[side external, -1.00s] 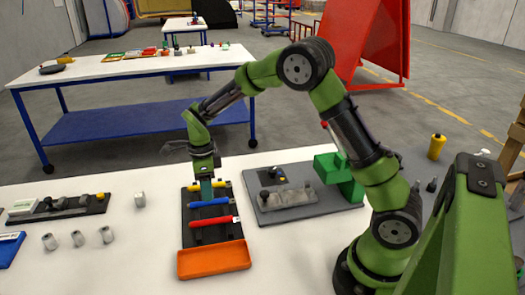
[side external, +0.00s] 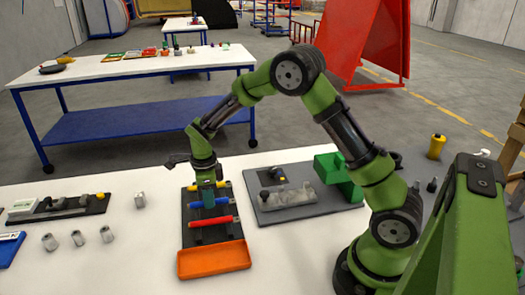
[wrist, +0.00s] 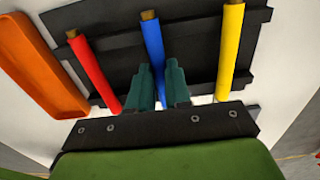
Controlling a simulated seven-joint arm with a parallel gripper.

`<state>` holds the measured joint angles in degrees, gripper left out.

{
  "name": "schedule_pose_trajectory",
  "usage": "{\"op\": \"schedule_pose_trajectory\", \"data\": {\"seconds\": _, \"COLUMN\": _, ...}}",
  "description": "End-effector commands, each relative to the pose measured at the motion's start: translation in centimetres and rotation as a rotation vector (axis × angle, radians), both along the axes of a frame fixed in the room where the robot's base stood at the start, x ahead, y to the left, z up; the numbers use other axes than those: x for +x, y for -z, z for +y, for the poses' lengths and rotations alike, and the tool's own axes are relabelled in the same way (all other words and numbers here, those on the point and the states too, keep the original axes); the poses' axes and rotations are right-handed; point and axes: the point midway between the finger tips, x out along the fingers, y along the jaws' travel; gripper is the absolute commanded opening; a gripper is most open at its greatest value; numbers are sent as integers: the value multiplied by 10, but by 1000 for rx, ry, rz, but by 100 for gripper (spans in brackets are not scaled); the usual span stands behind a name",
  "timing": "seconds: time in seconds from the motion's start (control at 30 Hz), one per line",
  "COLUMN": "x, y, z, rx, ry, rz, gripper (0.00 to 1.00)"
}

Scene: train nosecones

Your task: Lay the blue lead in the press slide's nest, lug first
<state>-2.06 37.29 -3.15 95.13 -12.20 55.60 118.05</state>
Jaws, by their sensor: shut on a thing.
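The blue lead (side external: 222,202) lies across a black rack (side external: 196,239), between the yellow lead (side external: 223,184) and the red lead (side external: 214,221). My gripper (side external: 208,206) is lowered over the middle of the blue lead, with its teal fingers shut on it. In the wrist view, the blue lead (wrist: 152,38) runs between the fingertips (wrist: 159,68), its brown end at the top. The lead appears to be still at rack level. The press has a green block (side external: 338,168) on a grey base (side external: 331,203). I cannot make out the slide's nest clearly.
An orange tray (side external: 214,260) adjoins the rack's front edge. A pale metal piece (side external: 288,197) and a dark knob sit on the press base. Several small grey parts (side external: 78,239) stand at the left. The table between rack and press is clear.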

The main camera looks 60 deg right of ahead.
Motion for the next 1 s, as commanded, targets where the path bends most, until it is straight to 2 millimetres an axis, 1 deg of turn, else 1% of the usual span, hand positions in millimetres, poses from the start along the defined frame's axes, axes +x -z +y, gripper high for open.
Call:
{"op": "schedule_pose_trajectory", "data": {"seconds": 0.17, "x": 0, "y": -1, "z": 0, "rx": 0, "ry": 0, "rz": -1, "gripper": 0}}
{"op": "schedule_pose_trajectory", "data": {"seconds": 0.33, "x": 1, "y": -8, "z": 0, "rx": -1, "ry": 0, "rz": -2, "gripper": 0}}
{"op": "schedule_pose_trajectory", "data": {"seconds": 0.47, "x": 1, "y": -22, "z": 0, "rx": 0, "ry": 0, "rz": -4, "gripper": 0}}
{"op": "schedule_pose_trajectory", "data": {"seconds": 0.57, "x": 1, "y": -38, "z": 0, "rx": 0, "ry": -1, "rz": -6, "gripper": 0}}
{"op": "schedule_pose_trajectory", "data": {"seconds": 0.67, "x": -19, "y": -39, "z": 1, "rx": 1, "ry": 0, "rz": 1, "gripper": 0}}
{"op": "schedule_pose_trajectory", "data": {"seconds": 0.77, "x": -44, "y": -41, "z": 1, "rx": 1, "ry": -1, "rz": -1, "gripper": 0}}
{"op": "schedule_pose_trajectory", "data": {"seconds": 1.0, "x": -108, "y": -46, "z": 1, "rx": 1, "ry": 0, "rz": -1, "gripper": 0}}
